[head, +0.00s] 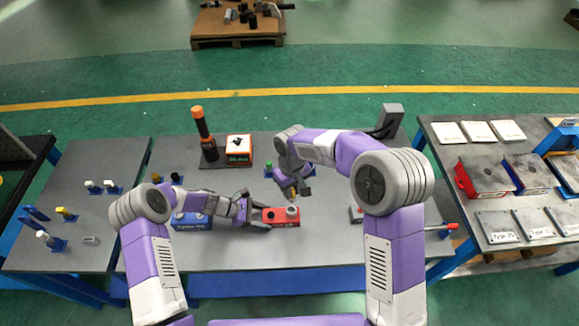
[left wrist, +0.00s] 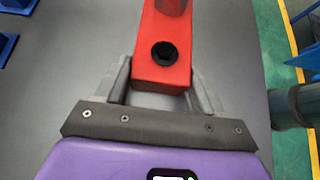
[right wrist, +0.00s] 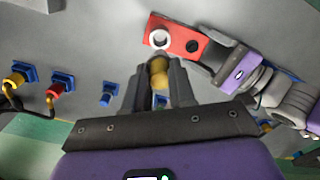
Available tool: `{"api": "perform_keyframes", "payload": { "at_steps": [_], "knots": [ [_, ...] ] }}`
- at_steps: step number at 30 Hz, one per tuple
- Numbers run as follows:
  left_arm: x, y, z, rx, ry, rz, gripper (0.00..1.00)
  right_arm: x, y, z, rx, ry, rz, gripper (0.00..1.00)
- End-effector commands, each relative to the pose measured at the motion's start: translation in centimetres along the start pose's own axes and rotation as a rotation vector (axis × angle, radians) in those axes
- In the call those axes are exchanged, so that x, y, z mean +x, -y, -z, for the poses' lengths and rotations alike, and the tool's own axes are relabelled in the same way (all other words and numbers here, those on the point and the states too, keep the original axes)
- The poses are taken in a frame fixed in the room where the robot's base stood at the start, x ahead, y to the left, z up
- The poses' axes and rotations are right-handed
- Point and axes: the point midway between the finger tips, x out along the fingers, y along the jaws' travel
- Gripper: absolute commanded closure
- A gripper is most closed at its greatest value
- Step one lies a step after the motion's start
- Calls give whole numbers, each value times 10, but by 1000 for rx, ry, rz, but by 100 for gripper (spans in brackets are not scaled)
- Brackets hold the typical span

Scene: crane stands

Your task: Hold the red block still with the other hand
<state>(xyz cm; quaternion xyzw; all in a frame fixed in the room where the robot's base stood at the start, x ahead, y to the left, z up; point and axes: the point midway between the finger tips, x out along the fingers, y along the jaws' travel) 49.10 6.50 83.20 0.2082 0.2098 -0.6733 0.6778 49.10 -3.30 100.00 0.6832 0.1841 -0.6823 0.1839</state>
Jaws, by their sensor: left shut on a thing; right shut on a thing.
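The red block (head: 282,217) lies on the middle table near its front. A round grey piece (head: 292,210) sits at one end of its top, and a dark hole is near the other. My left gripper (head: 258,214) is shut on the hole end; the left wrist view shows the red block (left wrist: 165,68) between its two fingers. My right gripper (head: 294,191) is shut on a brass-coloured round piece (right wrist: 159,74), behind the red block in the head view. In the right wrist view the red block (right wrist: 174,38) is apart from this piece.
A blue block (head: 193,223) lies left of the red one, partly behind my left arm. A box with a green label (head: 238,158) and a dark post with an orange top (head: 201,124) stand at the back. Side tables (head: 75,205) hold small parts and trays.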

Motion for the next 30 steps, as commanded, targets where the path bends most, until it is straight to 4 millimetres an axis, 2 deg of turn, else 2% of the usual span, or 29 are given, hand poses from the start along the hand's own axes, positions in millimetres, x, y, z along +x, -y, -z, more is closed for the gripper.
{"api": "perform_keyframes", "payload": {
  "at_steps": [14,30],
  "knots": [
    [0,0,0,0,0,-1,74,1,0,0,0,0,0,100],
    [0,0,0,0,0,-1,74,40,0,0,0,1,0,100]
  ]
}}
